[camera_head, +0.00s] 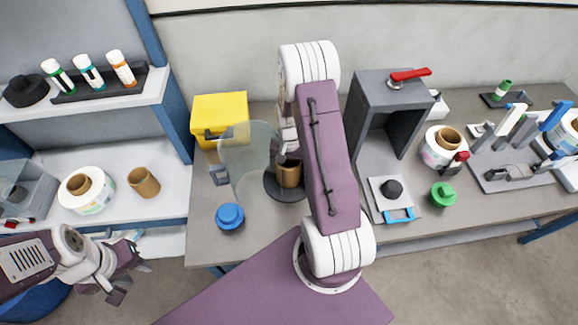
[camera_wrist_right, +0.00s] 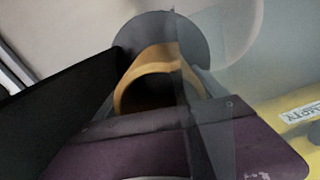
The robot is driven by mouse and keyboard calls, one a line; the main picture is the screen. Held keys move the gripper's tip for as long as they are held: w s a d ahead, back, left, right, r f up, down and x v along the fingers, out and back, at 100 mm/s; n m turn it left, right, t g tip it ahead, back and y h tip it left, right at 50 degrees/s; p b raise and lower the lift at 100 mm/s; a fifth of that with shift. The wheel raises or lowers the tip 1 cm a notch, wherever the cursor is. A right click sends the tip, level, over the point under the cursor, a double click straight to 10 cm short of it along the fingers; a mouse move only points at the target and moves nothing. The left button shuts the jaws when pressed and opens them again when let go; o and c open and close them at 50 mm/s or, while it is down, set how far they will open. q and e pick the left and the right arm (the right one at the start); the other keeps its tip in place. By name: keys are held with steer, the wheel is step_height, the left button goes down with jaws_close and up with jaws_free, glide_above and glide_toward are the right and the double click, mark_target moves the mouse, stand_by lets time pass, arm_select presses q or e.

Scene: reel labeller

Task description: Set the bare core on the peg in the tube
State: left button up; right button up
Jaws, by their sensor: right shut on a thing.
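A bare tan core (camera_head: 289,174) stands upright over a dark round base (camera_head: 272,190) on the bench. My right gripper (camera_head: 286,155), partly hidden by my arm, is shut on this core. In the right wrist view the core (camera_wrist_right: 147,78) shows its open end between the fingers, with a dark disc (camera_wrist_right: 188,45) beyond. A clear tube (camera_head: 246,152) is beside the core, its see-through wall overlapping the right of the wrist view. The peg is hidden; I cannot tell whether the core touches the base. My left gripper (camera_head: 132,273) is open and empty below the left shelf.
A yellow box (camera_head: 220,115) and a blue knob (camera_head: 229,216) are near the tube. Another tan core (camera_head: 144,183) and a white reel (camera_head: 86,190) stand on the left shelf. A grey press with red lever (camera_head: 377,95) stands right of my arm.

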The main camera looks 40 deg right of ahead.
steer(key=o, duration=1.3)
step_height(320, 180, up, 9)
steer(key=shift+r+b, duration=0.1)
steer(key=shift+b, duration=0.35)
